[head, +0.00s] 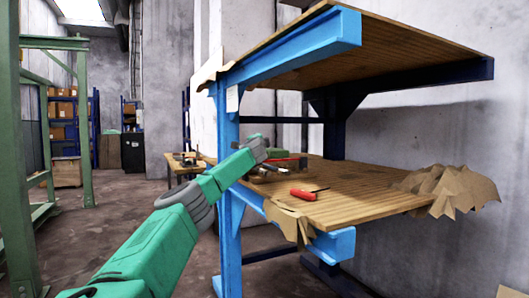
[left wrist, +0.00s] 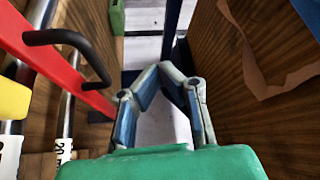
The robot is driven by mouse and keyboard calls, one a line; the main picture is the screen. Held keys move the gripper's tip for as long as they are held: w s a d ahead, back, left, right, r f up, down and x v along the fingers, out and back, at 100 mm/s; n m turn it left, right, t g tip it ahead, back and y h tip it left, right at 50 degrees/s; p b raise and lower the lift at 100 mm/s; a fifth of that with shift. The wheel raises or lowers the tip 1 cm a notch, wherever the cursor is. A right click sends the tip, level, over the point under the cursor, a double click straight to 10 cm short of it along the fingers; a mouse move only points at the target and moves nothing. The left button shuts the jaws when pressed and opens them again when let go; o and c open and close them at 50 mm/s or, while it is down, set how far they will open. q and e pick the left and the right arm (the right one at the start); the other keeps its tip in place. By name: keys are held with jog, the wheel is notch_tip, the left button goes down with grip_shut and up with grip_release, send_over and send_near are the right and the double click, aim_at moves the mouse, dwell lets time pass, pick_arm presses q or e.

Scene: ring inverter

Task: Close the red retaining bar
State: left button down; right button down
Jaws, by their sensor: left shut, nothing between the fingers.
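The red retaining bar (left wrist: 62,62) runs diagonally along the left side of the left wrist view, with a black handle (left wrist: 68,38) fixed to it. In the head view a thin red strip, likely the same bar (head: 287,159), shows among parts on the wooden shelf. My left gripper (left wrist: 171,72) is shut and empty, its fingertips together to the right of the bar and handle, apart from both in the picture. In the head view my green left arm reaches over the shelf's left end; its fingertips are hard to make out. My right gripper is not in view.
Metal rods with white labels (left wrist: 64,148) and a yellow part (left wrist: 12,101) lie beside the bar. A red-handled tool (head: 303,194) lies on the wooden shelf (head: 350,200). Crumpled brown paper (head: 448,188) is at its right end. A blue post (head: 229,130) stands close to my arm.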

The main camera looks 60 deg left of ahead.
pick_arm(q)
jog(key=d+f, duration=0.1)
jog(key=d, duration=0.1)
jog(key=d+f, duration=0.1)
jog(key=d, duration=0.2)
jog(key=d+f, duration=0.1)
jog(key=d, duration=0.1)
jog(key=shift+s+d, duration=0.25)
jog(key=shift+s, duration=0.05)
jog(key=shift+s+d+f, duration=0.15)
jog(key=shift+d+f, duration=0.25)
jog(key=shift+d, duration=0.25)
